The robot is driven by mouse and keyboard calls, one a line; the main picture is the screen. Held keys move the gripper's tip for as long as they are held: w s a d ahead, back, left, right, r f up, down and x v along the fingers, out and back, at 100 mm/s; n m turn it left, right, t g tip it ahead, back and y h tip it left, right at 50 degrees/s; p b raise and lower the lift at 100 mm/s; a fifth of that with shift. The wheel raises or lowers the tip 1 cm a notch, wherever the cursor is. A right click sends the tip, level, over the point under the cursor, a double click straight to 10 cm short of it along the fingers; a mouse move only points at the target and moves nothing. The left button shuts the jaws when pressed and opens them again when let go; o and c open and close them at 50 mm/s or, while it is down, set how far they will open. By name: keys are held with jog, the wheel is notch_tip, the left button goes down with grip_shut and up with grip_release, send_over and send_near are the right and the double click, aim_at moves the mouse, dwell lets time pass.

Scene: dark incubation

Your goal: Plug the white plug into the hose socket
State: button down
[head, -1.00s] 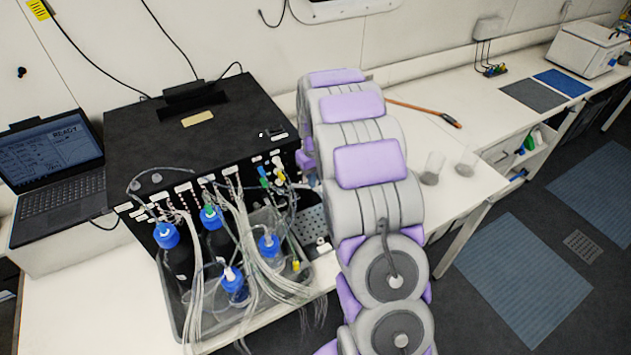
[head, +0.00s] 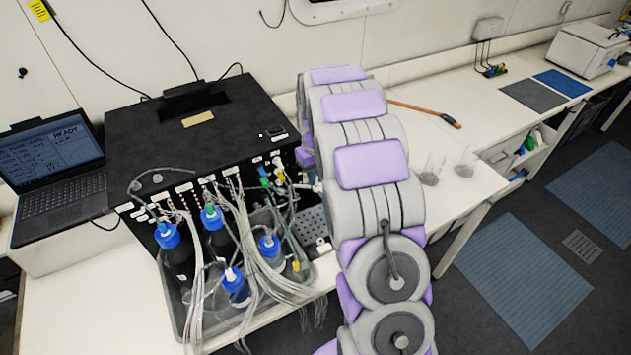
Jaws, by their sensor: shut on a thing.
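The black instrument box (head: 205,135) stands on the bench with a row of ports and tubes along its front face. Green, white and yellow fittings (head: 279,176) sit at the right end of that face. I cannot tell which one is the hose socket. My arm reaches toward this end, and only a small grey part of my gripper (head: 311,187) shows beside the arm, close to the fittings. It is shut on the white plug, which is too small and too covered to make out. I cannot tell if the plug touches a socket.
A grey tray (head: 183,321) in front of the box holds several blue-capped bottles (head: 168,237) and many loose tubes. A laptop (head: 50,170) is at the left.

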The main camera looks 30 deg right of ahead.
jog(key=shift+r+p, duration=0.55)
jog(key=shift+r, duration=1.75)
jog(key=shift+w+r+p, duration=0.1)
jog(key=shift+r+p, duration=0.2)
jog(key=shift+r, duration=0.55)
jog(key=shift+s, duration=0.2)
jog(key=s+a+b, duration=0.2)
jog(key=s, duration=0.6)
notch_tip(320, 180, down, 23)
jog(key=b, duration=0.4)
jog(key=shift+w+a+b, duration=0.1)
jog(key=shift+b, duration=0.25)
jog(key=shift+f, duration=0.6)
dwell(0.8)
